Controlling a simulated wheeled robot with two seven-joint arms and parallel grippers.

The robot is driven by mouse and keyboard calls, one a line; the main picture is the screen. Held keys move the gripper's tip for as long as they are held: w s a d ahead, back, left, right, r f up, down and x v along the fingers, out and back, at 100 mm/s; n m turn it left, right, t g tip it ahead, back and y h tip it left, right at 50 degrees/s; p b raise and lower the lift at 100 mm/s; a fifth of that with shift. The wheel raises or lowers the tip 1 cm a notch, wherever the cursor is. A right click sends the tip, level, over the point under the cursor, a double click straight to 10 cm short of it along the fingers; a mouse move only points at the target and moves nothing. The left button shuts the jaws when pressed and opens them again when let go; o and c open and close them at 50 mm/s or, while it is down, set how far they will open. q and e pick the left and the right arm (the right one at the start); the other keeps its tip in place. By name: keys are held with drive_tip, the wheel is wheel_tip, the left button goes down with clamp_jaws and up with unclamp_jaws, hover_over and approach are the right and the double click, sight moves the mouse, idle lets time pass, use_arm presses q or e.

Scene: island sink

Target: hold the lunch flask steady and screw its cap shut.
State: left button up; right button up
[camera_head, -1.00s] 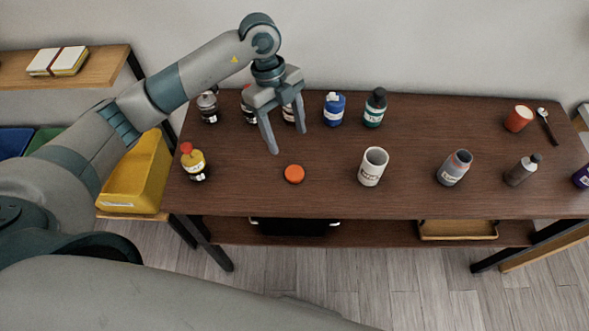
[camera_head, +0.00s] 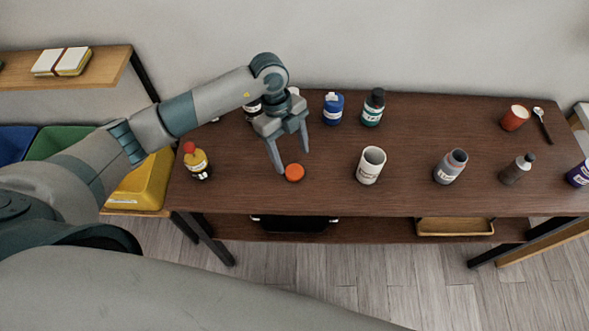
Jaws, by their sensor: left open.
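An orange round cap (camera_head: 294,173) lies flat on the dark wooden table. My left gripper (camera_head: 293,161) is open just above and behind the cap, its fingers pointing down with nothing between them. One fingertip is close to the cap's left edge; I cannot tell whether it touches. A white open-topped container with a label (camera_head: 368,170) stands upright to the right of the cap. A grey open-topped container (camera_head: 449,169) stands upright farther right. The labels are too small to read, so I cannot tell for certain which one is the lunch flask. My right gripper is not in view.
A yellow bottle with a red top (camera_head: 197,164) stands at the table's left. Blue (camera_head: 333,110) and dark teal (camera_head: 372,110) bottles stand at the back. The table between cap and white container is clear.

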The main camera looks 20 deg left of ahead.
sight(294, 171)
use_arm(q)
drive_tip(key=x, duration=0.1)
drive_tip(key=p+x, duration=0.1)
drive_tip(key=x, duration=0.1)
drive_tip(key=shift+s, duration=0.3)
drive_tip(key=shift+d+f+p, duration=0.1)
drive_tip(key=shift+f+p, duration=0.25)
drive_tip(key=shift+f, duration=0.25)
drive_tip(key=c, duration=1.1)
